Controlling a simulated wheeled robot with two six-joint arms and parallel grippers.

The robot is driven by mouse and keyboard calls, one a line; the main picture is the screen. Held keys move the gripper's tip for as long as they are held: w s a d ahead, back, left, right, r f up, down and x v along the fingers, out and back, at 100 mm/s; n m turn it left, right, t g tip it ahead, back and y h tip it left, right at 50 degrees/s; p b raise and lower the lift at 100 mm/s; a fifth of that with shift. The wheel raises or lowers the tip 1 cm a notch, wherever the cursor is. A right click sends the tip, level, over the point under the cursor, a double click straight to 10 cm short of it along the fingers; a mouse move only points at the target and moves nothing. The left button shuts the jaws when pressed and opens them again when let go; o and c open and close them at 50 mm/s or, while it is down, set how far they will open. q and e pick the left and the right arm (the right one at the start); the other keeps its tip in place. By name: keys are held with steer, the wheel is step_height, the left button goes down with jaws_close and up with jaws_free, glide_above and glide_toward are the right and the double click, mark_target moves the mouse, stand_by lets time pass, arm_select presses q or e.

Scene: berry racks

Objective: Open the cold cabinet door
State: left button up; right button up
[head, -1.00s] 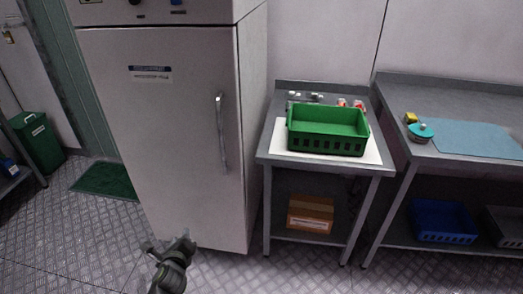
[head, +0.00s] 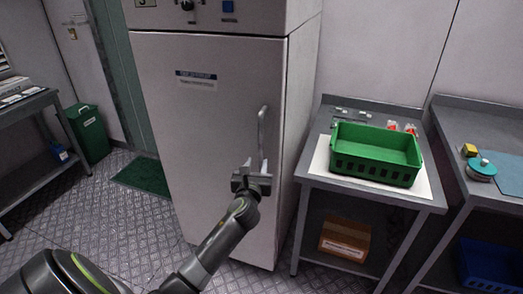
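The cold cabinet is tall and pale grey, and its door (head: 200,130) is shut in the head view. A vertical metal bar handle (head: 262,135) is on the door's right side. My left gripper (head: 251,176) is in front of the door at the lower end of the handle, with its arm coming from the lower left. Its fingers look apart, and it is seen from behind. It partly hides the handle's lower end, and I cannot tell whether it touches the handle. My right gripper is not in view.
Right of the cabinet stands a grey table (head: 425,203) with a green crate (head: 375,170) on top and a cardboard box (head: 345,238) below. A worktop (head: 480,120) is farther right. A green bin (head: 89,133) and green mat (head: 143,174) are left. Patterned floor (head: 110,215) lies open at left.

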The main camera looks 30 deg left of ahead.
mark_target(260, 151)
arm_select(q)
steer(key=b+x, duration=0.1)
steer(key=x, duration=0.8)
jaws_close()
